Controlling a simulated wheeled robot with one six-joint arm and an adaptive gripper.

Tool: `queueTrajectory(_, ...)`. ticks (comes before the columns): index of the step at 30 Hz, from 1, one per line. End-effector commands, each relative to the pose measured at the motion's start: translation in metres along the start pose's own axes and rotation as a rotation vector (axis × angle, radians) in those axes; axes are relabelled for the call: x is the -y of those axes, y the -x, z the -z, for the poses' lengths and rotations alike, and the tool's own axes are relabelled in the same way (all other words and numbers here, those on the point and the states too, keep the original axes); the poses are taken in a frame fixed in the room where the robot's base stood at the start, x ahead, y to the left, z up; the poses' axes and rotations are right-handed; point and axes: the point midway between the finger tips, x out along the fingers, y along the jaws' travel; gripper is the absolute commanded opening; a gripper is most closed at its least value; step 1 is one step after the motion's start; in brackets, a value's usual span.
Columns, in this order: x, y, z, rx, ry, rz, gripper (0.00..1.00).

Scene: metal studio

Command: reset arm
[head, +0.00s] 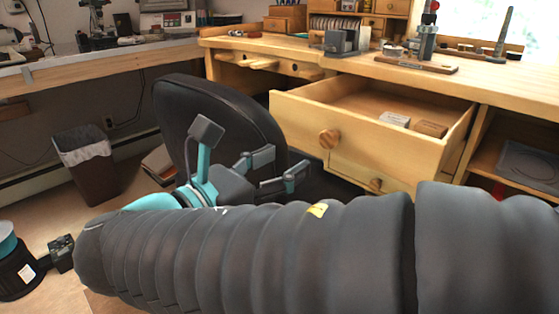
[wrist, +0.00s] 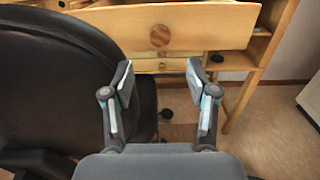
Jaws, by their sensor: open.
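My gripper (head: 277,170) is in the middle of the head view, in front of the dark chair back. Its two fingers stand apart, with nothing between them. In the wrist view my gripper (wrist: 160,100) is also open and empty. It points toward the front of an open wooden drawer (wrist: 190,25), whose round knob lies beyond the fingers. The drawer also shows in the head view (head: 370,144), to the right of the gripper. My thick grey arm crosses the bottom of the head view and hides the floor behind it.
A black chair (head: 215,105) stands close beside my gripper, left of it in the wrist view. The open drawer holds two small blocks (head: 431,129) and juts from the wooden workbench (head: 480,83). A brown waste bin (head: 92,175) stands at the left. Some floor shows around it.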

Motion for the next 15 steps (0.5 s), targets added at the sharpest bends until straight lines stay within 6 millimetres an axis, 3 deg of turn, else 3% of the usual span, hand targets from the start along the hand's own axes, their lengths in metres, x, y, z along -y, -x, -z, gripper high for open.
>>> queueTrajectory(11, -0.005, 0.000, 0.003, -0.015, -0.083, -0.022, 0.58)
queueTrajectory(15, -0.017, 0.003, 0.039, -0.165, -0.217, -0.063, 0.58)
